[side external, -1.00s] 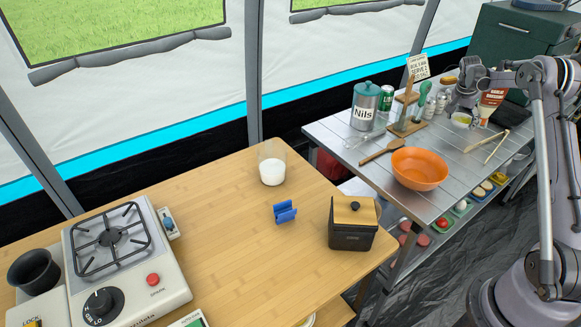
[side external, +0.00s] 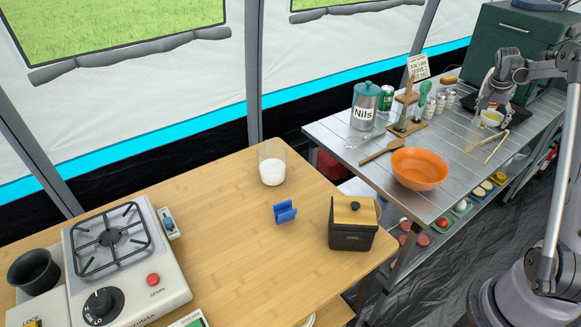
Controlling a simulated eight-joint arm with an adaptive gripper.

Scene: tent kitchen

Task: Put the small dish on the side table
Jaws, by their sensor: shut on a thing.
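The small dish (side external: 491,119) is a pale little bowl with yellowish contents, at the far right over the metal table. My gripper (side external: 492,109) is above it, with its fingers shut on the dish's rim. Part of the dish is hidden by the fingers. Whether its base touches the metal tabletop is too small to tell. The metal table (side external: 345,135) stands on the right, and a wooden table (side external: 235,225) fills the front left. The frames do not make clear which one is the side table.
Tongs (side external: 490,147) lie near the dish. A green cabinet (side external: 515,55) is behind. The dressing bottle is mostly hidden behind my gripper.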

